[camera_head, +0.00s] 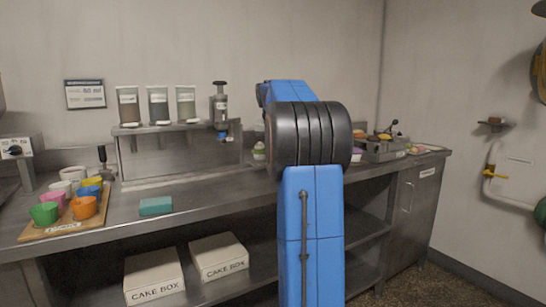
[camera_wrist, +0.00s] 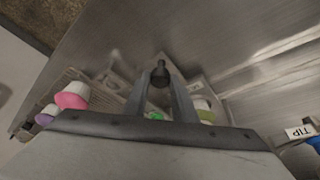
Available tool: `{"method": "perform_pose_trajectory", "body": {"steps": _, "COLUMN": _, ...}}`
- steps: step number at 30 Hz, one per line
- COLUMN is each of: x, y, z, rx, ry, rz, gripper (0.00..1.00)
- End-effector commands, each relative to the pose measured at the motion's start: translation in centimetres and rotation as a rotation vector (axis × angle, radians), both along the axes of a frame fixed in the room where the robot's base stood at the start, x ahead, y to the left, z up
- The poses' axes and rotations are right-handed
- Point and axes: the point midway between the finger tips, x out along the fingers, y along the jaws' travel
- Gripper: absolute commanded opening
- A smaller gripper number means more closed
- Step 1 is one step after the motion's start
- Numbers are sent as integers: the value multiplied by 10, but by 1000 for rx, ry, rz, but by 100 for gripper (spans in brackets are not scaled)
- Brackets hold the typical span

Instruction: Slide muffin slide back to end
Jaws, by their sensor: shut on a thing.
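In the wrist view my gripper (camera_wrist: 160,62) is closed about a dark round knob (camera_wrist: 160,76), which shows between its two grey fingers. The knob seems to belong to the muffin slide, but its link to the slide is hidden. In the head view my arm covers the gripper and the near part of the slide. A metal unit (camera_head: 384,155) with muffins on top, likely the slide, shows just right of my arm on the counter. In the wrist view a pink cup (camera_wrist: 72,96) and a purple cup (camera_wrist: 45,115) stand left of my fingers.
Coloured cups stand on a wooden board (camera_head: 62,229) at the left, near a teal block (camera_head: 155,206). A plate of small items (camera_head: 428,150) lies by the counter's right end. Cake boxes (camera_head: 153,277) sit on the lower shelf. The counter's front middle (camera_head: 215,195) is clear.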

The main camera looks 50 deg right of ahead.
Motion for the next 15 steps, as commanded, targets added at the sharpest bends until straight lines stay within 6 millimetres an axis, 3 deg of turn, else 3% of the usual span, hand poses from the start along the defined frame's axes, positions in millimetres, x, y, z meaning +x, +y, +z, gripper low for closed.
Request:
{"method": "perform_pose_trajectory", "body": {"steps": 7, "x": -1, "y": -4, "z": 1, "rx": -7, "ry": 0, "rz": -3, "gripper": 0}}
{"method": "perform_pose_trajectory", "body": {"steps": 8, "x": -1, "y": -4, "z": 1, "rx": -7, "ry": 0, "rz": -4, "gripper": 27}}
{"method": "perform_pose_trajectory", "body": {"steps": 10, "x": -1, "y": -4, "z": 1, "rx": -6, "ry": 1, "rz": -4, "gripper": 42}}
{"method": "perform_pose_trajectory", "body": {"steps": 15, "x": -1, "y": -3, "z": 0, "rx": -5, "ry": 1, "rz": -3, "gripper": 42}}
